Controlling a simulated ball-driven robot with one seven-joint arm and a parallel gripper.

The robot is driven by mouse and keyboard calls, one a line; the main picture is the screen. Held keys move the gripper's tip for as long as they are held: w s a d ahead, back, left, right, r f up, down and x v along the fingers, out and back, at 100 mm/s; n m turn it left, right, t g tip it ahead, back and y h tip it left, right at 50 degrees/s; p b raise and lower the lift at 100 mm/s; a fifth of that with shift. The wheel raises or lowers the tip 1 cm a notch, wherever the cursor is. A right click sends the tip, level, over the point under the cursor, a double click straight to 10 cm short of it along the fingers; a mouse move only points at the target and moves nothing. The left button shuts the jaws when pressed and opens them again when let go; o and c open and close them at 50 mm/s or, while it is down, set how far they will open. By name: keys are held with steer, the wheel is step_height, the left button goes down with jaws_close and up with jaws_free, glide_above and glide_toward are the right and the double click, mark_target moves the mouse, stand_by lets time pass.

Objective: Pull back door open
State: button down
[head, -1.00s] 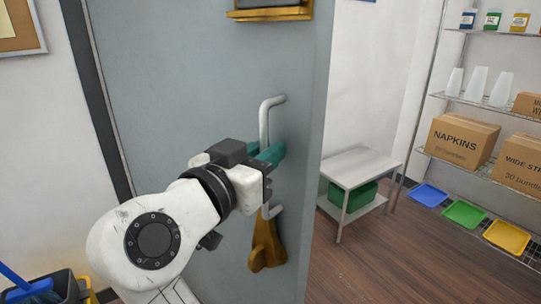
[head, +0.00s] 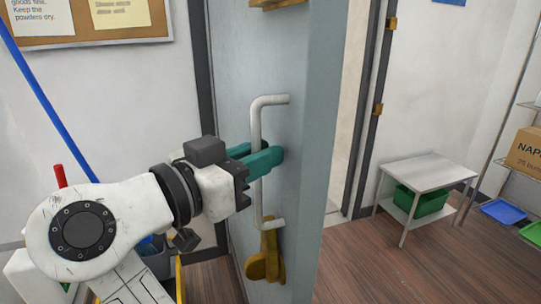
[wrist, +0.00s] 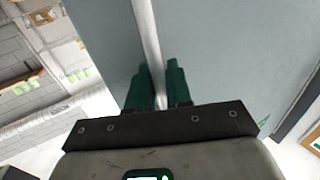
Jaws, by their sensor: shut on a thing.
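The grey door (head: 312,190) stands swung out, with its edge toward the right in the head view. Its white bar handle (head: 256,125) runs upright on the face. My gripper (head: 272,158) has its teal fingers shut around the middle of this handle. In the wrist view the handle (wrist: 147,35) passes between the two teal fingers (wrist: 158,88). A brass-coloured fitting (head: 266,258) sits on the door below the handle.
The door frame with brass hinge plates (head: 378,109) shows right of the door. A small table (head: 430,173) with a green bin (head: 420,201) stands beyond. Wooden floor (head: 365,265) is clear right of the door. A cleaning cart (head: 155,258) stands at left.

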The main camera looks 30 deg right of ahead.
steer(key=shift+a+f, duration=0.1)
steer(key=c, duration=1.2)
jaws_free()
steer(key=v, duration=1.1)
